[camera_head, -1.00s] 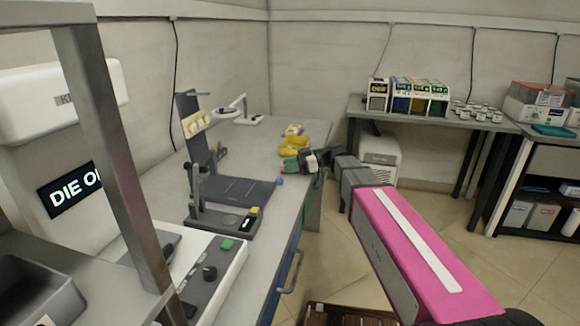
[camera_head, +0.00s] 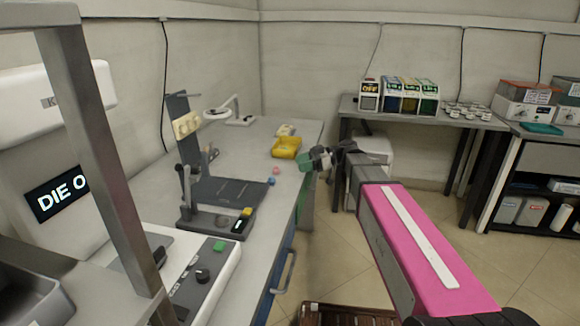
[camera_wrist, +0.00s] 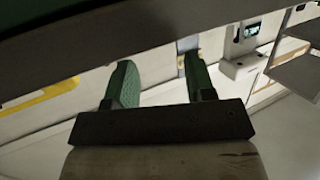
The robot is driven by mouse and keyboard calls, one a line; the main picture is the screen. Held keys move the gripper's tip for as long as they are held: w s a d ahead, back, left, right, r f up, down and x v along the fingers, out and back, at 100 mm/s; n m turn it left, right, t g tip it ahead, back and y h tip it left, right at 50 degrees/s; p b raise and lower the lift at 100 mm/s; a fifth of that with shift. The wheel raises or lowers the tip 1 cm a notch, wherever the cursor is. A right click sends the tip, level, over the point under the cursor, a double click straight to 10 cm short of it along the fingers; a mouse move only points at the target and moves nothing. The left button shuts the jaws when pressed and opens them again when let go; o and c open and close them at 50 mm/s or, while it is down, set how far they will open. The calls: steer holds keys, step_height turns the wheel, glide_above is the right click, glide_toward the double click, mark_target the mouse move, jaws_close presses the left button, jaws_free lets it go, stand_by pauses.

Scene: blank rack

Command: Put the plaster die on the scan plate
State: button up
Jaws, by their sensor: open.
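My gripper (camera_head: 309,160) is at the bench's right edge, beside and below the yellow tray. In the wrist view its two green fingers (camera_wrist: 157,82) stand apart with nothing seen between them. I cannot surely pick out the plaster die; a small cream piece (camera_head: 285,130) lies behind the yellow tray (camera_head: 286,148), and pale pieces (camera_head: 185,125) sit on an upright stand. A dark flat plate with grid lines (camera_head: 228,192) lies on the bench in front of that stand; I cannot tell whether it is the scan plate.
Small pink (camera_head: 276,170) and blue (camera_head: 271,182) pieces lie near the bench's right edge. A control box (camera_head: 205,275) with a green button is in front. A side table (camera_head: 400,113) holds boxes at the back.

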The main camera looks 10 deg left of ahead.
mark_target(276, 166)
steer(key=shift+v, duration=1.2)
steer(key=shift+o, duration=0.7)
steer(key=shift+d, duration=0.25)
steer(key=a+h, duration=0.2)
steer(key=s+a+r+m+h, duration=0.1)
steer(key=a+h, duration=0.2)
steer(key=s+a+h, duration=0.1)
steer(key=a+h, duration=0.1)
steer(key=h, duration=0.1)
steer(key=shift+a+r+t, duration=0.3)
steer(key=shift+a+r, duration=0.1)
steer(key=a+r+m+t+h, duration=0.3)
steer(key=a+r+t+h, duration=0.1)
steer(key=r+h, duration=0.35)
steer(key=shift+y, duration=0.25)
steer(key=f, duration=0.3)
steer(key=s+f, duration=0.1)
steer(key=f, duration=0.1)
steer(key=shift+d+f, duration=0.1)
steer(key=shift+f, duration=0.1)
steer(key=shift+s+a+f, duration=0.1)
steer(key=shift+a+f, duration=0.05)
steer(key=shift+f, duration=1.15)
steer(key=shift+s+a+f, duration=0.1)
steer(key=shift+f, duration=1.25)
steer(key=c, duration=1)
steer(key=shift+o, duration=0.2)
steer(key=shift+r, duration=0.15)
